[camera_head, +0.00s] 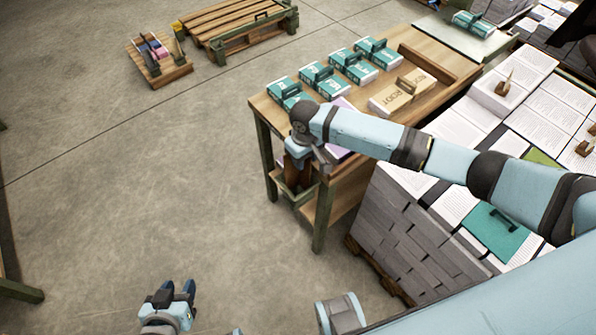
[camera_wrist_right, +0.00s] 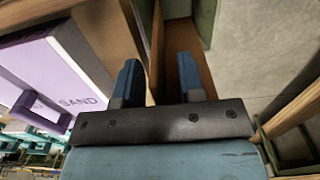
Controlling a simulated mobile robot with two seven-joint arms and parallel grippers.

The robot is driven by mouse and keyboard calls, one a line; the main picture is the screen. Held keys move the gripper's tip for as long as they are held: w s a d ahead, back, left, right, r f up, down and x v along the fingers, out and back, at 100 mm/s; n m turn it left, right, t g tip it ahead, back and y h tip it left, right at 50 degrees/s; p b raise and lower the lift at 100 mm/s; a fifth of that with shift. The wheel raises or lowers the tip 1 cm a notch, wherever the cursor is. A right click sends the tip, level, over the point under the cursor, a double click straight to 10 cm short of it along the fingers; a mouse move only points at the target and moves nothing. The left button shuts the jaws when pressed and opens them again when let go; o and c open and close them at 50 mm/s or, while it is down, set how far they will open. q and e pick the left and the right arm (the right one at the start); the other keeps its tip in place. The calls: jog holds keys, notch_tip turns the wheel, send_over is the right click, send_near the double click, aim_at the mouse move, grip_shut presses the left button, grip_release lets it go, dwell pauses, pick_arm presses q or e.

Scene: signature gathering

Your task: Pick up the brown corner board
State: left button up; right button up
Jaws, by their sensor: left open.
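A brown board (camera_head: 297,178) stands in a green-edged holder (camera_head: 305,198) at the near left corner of the work table, under my right gripper (camera_head: 303,165). The gripper hides its upper part. In the right wrist view, a thin brown upright edge (camera_wrist_right: 157,50) shows between the two blue fingers of my right gripper (camera_wrist_right: 158,82). The fingers are spread apart, with gaps beside that edge. My left gripper (camera_head: 176,292) is open and empty, over bare floor at the bottom of the head view.
The wooden table (camera_head: 262,105) carries several teal-and-white packs (camera_head: 320,82), a tan box (camera_head: 402,92) and a lilac box, which shows close in the right wrist view (camera_wrist_right: 50,75). Stacked printed sheets (camera_head: 395,235) stand at the right. A pallet (camera_head: 228,20) lies far back.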

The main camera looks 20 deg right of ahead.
jog(key=shift+f, duration=0.1)
jog(key=shift+c, duration=0.2)
grip_shut()
